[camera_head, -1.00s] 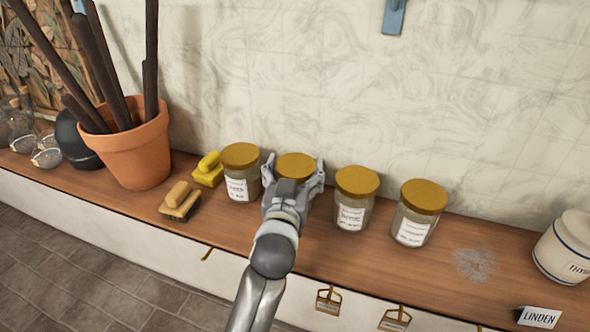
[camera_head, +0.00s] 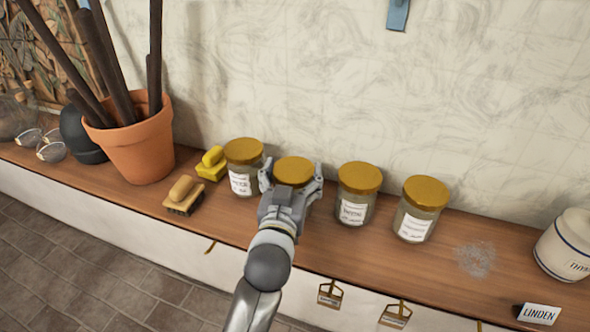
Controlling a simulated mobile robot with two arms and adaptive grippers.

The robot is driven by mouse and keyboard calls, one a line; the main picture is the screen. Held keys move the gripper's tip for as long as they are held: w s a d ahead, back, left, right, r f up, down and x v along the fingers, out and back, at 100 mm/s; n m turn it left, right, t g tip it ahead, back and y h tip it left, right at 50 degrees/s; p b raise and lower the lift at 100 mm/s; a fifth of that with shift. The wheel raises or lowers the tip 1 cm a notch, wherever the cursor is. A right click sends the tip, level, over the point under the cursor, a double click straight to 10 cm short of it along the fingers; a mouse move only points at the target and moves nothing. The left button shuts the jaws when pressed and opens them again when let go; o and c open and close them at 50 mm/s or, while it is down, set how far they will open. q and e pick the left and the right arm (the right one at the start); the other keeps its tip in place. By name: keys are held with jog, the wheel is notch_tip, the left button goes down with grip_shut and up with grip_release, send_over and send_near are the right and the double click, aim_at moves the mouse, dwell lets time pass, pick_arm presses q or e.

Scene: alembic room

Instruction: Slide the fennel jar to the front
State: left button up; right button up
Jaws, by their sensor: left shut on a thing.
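Several glass jars with gold lids and white labels stand in a row on the wooden shelf. My left gripper (camera_head: 292,190) is shut around the second jar from the left (camera_head: 294,170). Its fingers sit on both sides of that jar just below the lid, and the hand hides its label and most of its glass. I cannot read which jar is fennel. The leftmost jar (camera_head: 243,167) stands close beside the gripper. A third jar (camera_head: 357,193) and a fourth jar (camera_head: 421,209) stand to the right. My right gripper is not in view.
The shelf (camera_head: 310,257) has bare wood in front of the jars. A white crock (camera_head: 565,245) and a LINDEN card (camera_head: 538,314) are at right.

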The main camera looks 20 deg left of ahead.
pick_arm(q)
jog(key=shift+s+f, duration=0.15)
jog(key=shift+s, duration=0.75)
jog(key=shift+s+f, duration=0.15)
jog(key=shift+s, duration=0.7)
jog(key=shift+s+r, duration=0.1)
jog(key=shift+s, duration=0.9)
jog(key=o, duration=1.2)
jog(key=shift+o, duration=0.2)
jog(key=s+d, duration=0.1)
jog(key=s, duration=0.7)
jog(key=shift+r, duration=0.15)
jog(key=shift+w, duration=0.15)
jog(key=w+a, duration=0.1)
jog(key=w, duration=0.7)
jog(key=shift+a, duration=0.15)
